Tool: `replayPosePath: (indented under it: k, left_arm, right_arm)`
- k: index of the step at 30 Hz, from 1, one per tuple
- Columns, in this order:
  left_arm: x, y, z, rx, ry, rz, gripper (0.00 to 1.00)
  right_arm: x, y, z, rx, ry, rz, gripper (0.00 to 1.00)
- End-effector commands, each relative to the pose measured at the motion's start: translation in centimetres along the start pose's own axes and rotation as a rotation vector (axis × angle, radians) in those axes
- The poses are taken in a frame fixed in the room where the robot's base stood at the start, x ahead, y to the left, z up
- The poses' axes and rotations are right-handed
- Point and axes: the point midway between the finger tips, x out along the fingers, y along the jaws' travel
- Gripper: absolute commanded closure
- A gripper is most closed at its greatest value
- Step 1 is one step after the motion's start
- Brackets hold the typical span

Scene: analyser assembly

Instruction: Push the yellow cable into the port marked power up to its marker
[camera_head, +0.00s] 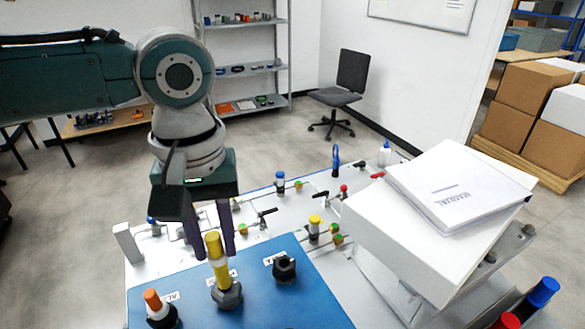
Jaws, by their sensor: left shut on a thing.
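The yellow cable (217,262) stands nearly upright, with its lower end at a dark nut-shaped port (228,296) in the middle of the blue panel (290,305). How deep it sits, and its marker, I cannot tell. My left gripper (213,240) points down from above, shut on the yellow cable, one dark finger on each side. A dark port (284,268) with nothing in it is to the right. Another port at the lower left holds an orange-topped plug (153,300). The port labels are partly hidden or too small to read surely.
A white box (385,240) with a manual (458,185) on top stands right of the panel. Small valves and fittings, one yellow-topped (314,228), line the white bench behind it. Blue (543,291) and red capped items are at the lower right.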

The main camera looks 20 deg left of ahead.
Motion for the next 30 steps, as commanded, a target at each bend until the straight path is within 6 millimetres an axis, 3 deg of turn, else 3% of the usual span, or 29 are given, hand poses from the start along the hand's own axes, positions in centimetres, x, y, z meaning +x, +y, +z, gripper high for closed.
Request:
replayPosePath:
  k: [30]
  left_arm:
    - [3.7, 0.0, 0.0, 0.0, -0.001, 0.001, 1.0]
  right_arm:
    - [2.0, -0.1, 0.7, 0.001, 0.0, -0.001, 0.37]
